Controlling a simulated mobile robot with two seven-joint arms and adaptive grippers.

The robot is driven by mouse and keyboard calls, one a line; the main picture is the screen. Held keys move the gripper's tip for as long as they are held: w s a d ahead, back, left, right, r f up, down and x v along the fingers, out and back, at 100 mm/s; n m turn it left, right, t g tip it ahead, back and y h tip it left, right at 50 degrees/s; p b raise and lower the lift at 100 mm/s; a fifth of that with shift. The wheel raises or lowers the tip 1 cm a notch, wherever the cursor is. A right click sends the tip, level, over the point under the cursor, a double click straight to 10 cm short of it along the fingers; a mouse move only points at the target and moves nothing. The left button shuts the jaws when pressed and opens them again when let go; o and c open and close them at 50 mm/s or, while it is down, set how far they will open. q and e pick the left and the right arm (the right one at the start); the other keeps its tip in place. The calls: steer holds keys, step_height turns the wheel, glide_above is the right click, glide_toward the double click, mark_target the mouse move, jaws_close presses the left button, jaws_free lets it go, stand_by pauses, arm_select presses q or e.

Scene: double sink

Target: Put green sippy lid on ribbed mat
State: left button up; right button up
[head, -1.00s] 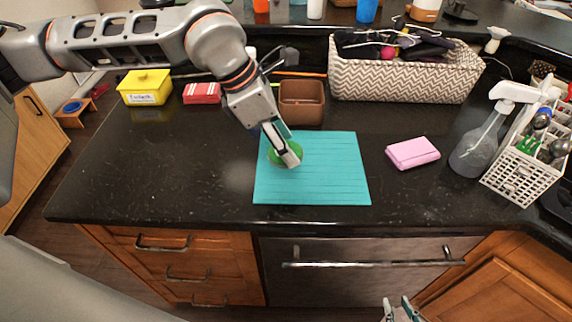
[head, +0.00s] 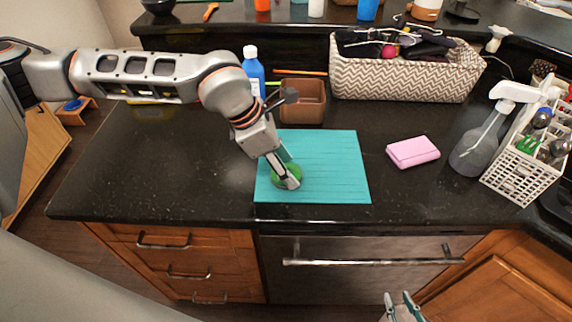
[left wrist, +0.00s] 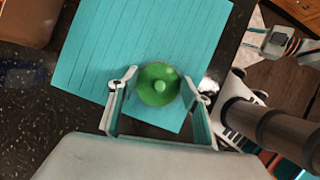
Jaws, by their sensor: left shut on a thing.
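The green sippy lid (head: 277,179) is a round green disc with a small knob in the middle. My left gripper (head: 291,184) is shut on it, with one finger on each side of the lid in the left wrist view (left wrist: 158,85). The lid is over the front left part of the teal ribbed mat (head: 335,160), near one corner in the left wrist view. I cannot tell whether it touches the mat. The gripper hides part of the lid in the head view. My right gripper (head: 399,297) is open and empty at the bottom edge, in front of the counter.
A pink sponge (head: 413,152) lies right of the mat. A brown container (head: 302,101) and a blue bottle (head: 253,70) stand behind it. The mat's right half is clear.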

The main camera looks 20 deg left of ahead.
arm_select(q)
steer(key=o, duration=0.9)
steer(key=shift+f, duration=0.15)
steer(key=shift+r, duration=0.3)
steer(key=v, duration=1.2)
steer(key=shift+f, duration=0.1)
